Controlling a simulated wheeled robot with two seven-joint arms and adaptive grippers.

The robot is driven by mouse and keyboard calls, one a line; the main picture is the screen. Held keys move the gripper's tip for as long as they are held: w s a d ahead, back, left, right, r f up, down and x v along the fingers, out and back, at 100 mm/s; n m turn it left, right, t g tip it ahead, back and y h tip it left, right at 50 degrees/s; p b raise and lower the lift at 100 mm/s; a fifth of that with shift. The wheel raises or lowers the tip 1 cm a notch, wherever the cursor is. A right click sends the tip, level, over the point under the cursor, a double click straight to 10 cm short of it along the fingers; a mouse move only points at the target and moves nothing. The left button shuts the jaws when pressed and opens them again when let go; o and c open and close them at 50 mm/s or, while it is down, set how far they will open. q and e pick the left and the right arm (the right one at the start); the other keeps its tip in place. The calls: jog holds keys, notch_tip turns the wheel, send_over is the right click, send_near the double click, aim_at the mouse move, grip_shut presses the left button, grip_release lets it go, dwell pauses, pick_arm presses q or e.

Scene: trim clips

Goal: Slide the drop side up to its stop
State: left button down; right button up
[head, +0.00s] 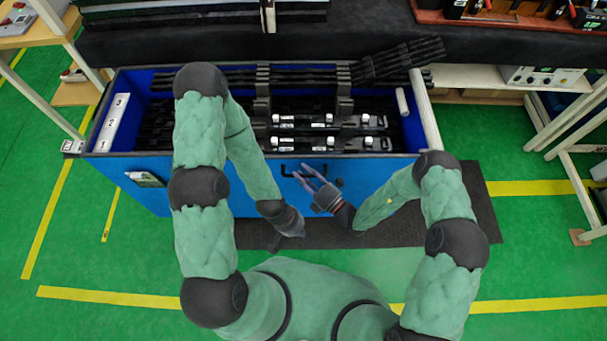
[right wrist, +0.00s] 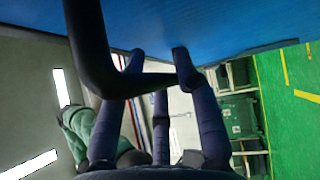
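The drop side (head: 265,185) is the blue front panel of a large blue bin, with a black bar handle (head: 303,171) on its face. My right gripper (head: 312,180) is at that handle, fingers spread. In the right wrist view the black handle (right wrist: 103,80) crosses in front of the open fingers (right wrist: 155,70), close under the blue panel (right wrist: 220,25). Contact cannot be told. My left gripper (head: 290,226) hangs lower, apart from the panel; its fingers are too unclear to tell open or shut. The stop is not discernible.
The bin holds stacked black trim parts (head: 330,125) and a white roll (head: 402,101). A dark mat (head: 400,228) covers the floor in front. A workbench (head: 370,45) stands behind. Shelving stands at the right.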

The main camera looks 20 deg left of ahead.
grip_shut()
jog(key=shift+r+p, duration=0.4)
jog(key=shift+p, duration=0.35)
jog(key=shift+w, duration=0.1)
grip_release()
jog(key=v, duration=1.2)
